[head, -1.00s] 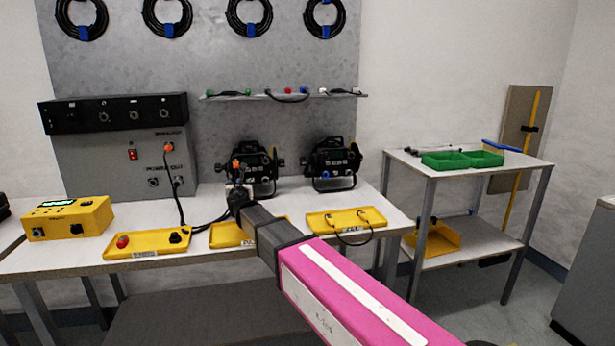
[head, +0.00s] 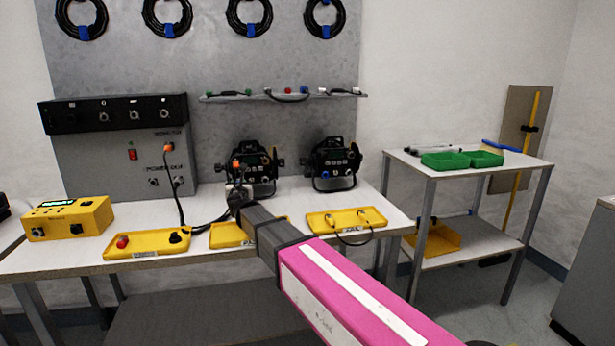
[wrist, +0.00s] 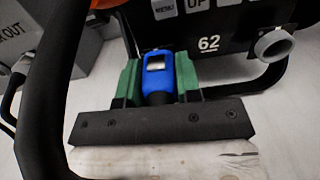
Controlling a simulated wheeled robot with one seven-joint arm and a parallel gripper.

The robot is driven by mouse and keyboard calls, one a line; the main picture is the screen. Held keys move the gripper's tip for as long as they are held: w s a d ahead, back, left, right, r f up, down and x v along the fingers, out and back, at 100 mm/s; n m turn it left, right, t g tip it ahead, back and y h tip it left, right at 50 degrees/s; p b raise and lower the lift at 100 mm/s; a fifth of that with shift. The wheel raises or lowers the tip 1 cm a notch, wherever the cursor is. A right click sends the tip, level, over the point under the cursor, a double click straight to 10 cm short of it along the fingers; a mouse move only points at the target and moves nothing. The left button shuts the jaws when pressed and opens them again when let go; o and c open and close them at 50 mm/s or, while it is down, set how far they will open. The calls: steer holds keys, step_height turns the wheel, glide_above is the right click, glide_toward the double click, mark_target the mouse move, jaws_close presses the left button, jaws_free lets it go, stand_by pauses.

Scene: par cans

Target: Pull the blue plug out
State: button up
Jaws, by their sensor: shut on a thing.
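The blue plug (wrist: 157,72) shows in the wrist view between the green fingers of my gripper (wrist: 157,80), which is shut on it. Its far end is at the lower edge of the black panel of a par can (wrist: 210,22) marked 62. I cannot tell whether it is still seated in the socket. In the head view my gripper (head: 238,192) is in front of the left par can (head: 262,172) and hides the plug there. An orange plug (head: 236,165) shows on the same par can.
A thick black cable (wrist: 48,80) crosses the left of the wrist view. A grey connector (wrist: 274,45) is on the right. Yellow trays (head: 125,252) lie along the bench front. The right par can (head: 333,165) stands beside the left one. A side table (head: 520,165) holds green bins.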

steer(key=shift+v, duration=2.3)
steer(key=shift+c, duration=0.4)
steer(key=shift+v, duration=2.15)
steer(key=shift+s+d+r+g+h, duration=0.45)
steer(key=shift+s+d+r+g, duration=1.35)
steer(key=shift+s, duration=1.4)
steer(key=shift+s+d+r+g+h, duration=0.45)
steer(key=shift+s+d+r+g, duration=1.35)
steer(key=shift+s, duration=1.45)
steer(key=shift+n+t, duration=0.3)
steer(key=shift+w+a+f, duration=0.1)
steer(key=shift+a+f, duration=0.05)
steer(key=shift+f, duration=1.7)
steer(key=shift+a+f, duration=0.2)
steer(key=shift+f, duration=1.65)
steer(key=shift+a+f, duration=0.15)
steer(key=shift+f, duration=1.65)
